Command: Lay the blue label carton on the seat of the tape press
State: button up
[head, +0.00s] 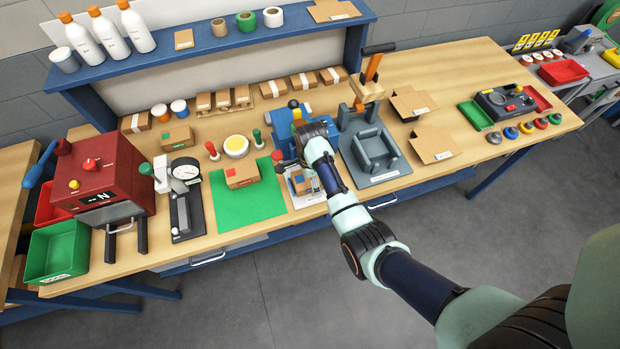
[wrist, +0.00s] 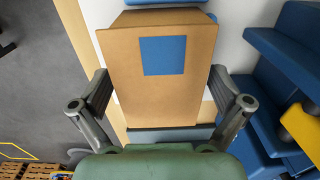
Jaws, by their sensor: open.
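The carton with a square blue label (wrist: 163,55) is between the two fingers of my gripper (wrist: 160,92) in the wrist view. The fingers are open, one on each side of the carton; I cannot tell whether they touch it. In the head view the carton (head: 303,182) is partly hidden by my arm, on a white plate in front of a blue machine (head: 284,146). To its right is a grey fixture with a seat-like block (head: 375,150) and an orange lever behind, which looks like the tape press. Its seat looks empty.
Open flat cartons (head: 433,143) lie to the right of the grey fixture. A dark device (head: 503,102) stands between green and red trays. Bench space behind it is clear.

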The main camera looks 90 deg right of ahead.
notch_tip(320, 180, up, 12)
jog(key=p, duration=0.2)
jog(key=shift+r, duration=0.15)
jog(key=shift+a, duration=0.1)
